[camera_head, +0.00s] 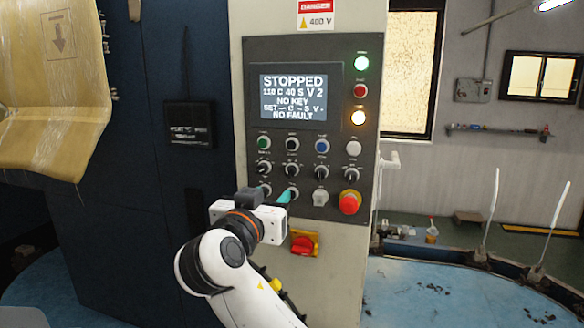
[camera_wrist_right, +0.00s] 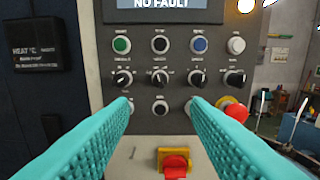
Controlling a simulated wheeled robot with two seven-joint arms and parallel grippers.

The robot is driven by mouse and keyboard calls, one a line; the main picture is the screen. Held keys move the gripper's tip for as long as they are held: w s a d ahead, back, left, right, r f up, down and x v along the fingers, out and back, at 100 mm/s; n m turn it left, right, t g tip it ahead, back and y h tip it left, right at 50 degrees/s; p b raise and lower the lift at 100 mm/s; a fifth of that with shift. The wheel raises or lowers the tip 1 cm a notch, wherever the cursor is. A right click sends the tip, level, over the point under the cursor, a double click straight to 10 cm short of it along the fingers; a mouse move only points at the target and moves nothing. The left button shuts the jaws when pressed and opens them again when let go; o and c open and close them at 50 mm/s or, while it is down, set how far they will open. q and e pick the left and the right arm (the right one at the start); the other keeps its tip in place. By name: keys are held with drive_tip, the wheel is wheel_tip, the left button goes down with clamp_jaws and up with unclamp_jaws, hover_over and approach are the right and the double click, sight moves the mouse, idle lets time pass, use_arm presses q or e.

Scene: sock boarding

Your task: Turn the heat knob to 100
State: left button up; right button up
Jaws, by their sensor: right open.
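The control panel (camera_head: 312,125) has a row of black selector knobs with white pointers, also seen in the right wrist view. The leftmost knob (camera_wrist_right: 123,78) and the second knob (camera_wrist_right: 159,78) sit side by side. Their labels are too small to read, so I cannot tell which is the heat knob. The screen (camera_head: 293,98) reads STOPPED, 110 C 40 S V 2, NO KEY, NO FAULT. My right gripper (camera_wrist_right: 161,104) is open and empty, its teal fingers spread before the lower row, below the knobs. It also shows in the head view (camera_head: 284,196). My left gripper is out of view.
A red emergency stop (camera_head: 350,203) is at the panel's lower right. A red switch on a yellow plate (camera_head: 304,243) is below the panel. Green, black, blue and white buttons sit above the knobs. A dark plate (camera_head: 189,123) headed HEAT °C is at the left.

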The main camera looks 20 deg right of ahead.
sight(288, 176)
drive_tip(key=p+x, duration=0.6)
drive_tip(key=x, duration=0.4)
drive_tip(key=shift+w+d+r+p, duration=0.2)
drive_tip(key=shift+w+d+p, duration=0.1)
drive_tip(key=shift+p, duration=0.1)
drive_tip(key=shift+s, duration=0.1)
drive_tip(key=shift+f, duration=0.1)
clamp_jaws()
